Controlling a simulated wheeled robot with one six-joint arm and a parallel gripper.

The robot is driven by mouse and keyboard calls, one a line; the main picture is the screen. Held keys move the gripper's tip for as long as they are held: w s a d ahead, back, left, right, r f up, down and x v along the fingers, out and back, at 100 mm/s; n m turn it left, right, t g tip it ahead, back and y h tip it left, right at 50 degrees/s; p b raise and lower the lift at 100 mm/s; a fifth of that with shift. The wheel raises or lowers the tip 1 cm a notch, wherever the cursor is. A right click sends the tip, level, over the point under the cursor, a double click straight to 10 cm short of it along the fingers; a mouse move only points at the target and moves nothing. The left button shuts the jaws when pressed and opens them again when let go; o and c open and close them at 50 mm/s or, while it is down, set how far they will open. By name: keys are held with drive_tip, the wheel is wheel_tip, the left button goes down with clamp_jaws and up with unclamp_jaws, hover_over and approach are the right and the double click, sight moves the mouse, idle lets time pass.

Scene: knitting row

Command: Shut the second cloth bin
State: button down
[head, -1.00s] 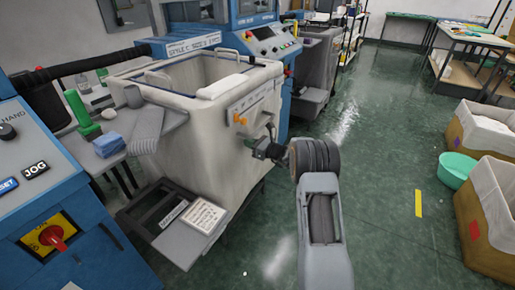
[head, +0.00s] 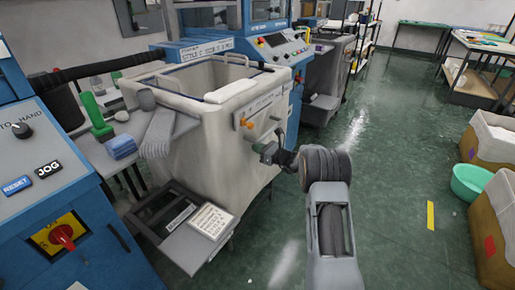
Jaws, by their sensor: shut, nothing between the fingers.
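A large off-white cloth bin (head: 215,145) stands open-topped in front of a blue machine, in the left middle of the head view. Its front panel carries an orange knob (head: 247,123) and a small label strip. A darker grey bin (head: 326,72) stands further back under the neighbouring machine. Which of the two counts as the second is not marked. My gripper (head: 266,150) is shut and empty, close to the front panel of the off-white bin, below and right of the orange knob. I cannot tell whether it touches the panel.
A step with a paper card (head: 211,221) sits low beside the bin. Cardboard boxes (head: 490,145) and a green tub (head: 470,181) stand at the right. The green floor (head: 390,170) between is clear.

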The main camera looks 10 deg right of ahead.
drive_tip(key=p+v, duration=0.1)
drive_tip(key=v, duration=1.1)
drive_tip(key=s+a+f+n+g+p, duration=0.1)
drive_tip(key=s+a+f+n+g, duration=0.1)
drive_tip(key=s+f+n+g, duration=0.4)
drive_tip(key=s+a+r+n+g+h+p, duration=0.35)
drive_tip(key=s+r+n+p, duration=0.3)
drive_tip(key=s+r, duration=0.25)
drive_tip(key=s+a+r+n+g+h+p, duration=0.2)
drive_tip(key=s+r+n+g+h+p, duration=0.25)
drive_tip(key=s+r+n, duration=0.45)
drive_tip(key=s+a+r+n+t+h+p, duration=0.1)
drive_tip(key=s+r+n+t+h+p, duration=0.1)
drive_tip(key=r+p, duration=0.3)
drive_tip(key=s+a+r+n+t+h+p, duration=0.1)
drive_tip(key=s+r+n+p, duration=0.3)
drive_tip(key=r, duration=1)
drive_tip(key=shift+s+a+t+h+p, duration=0.3)
drive_tip(key=shift+s+t+h+p, duration=0.45)
drive_tip(key=shift+p, duration=0.45)
drive_tip(key=shift+s, duration=0.1)
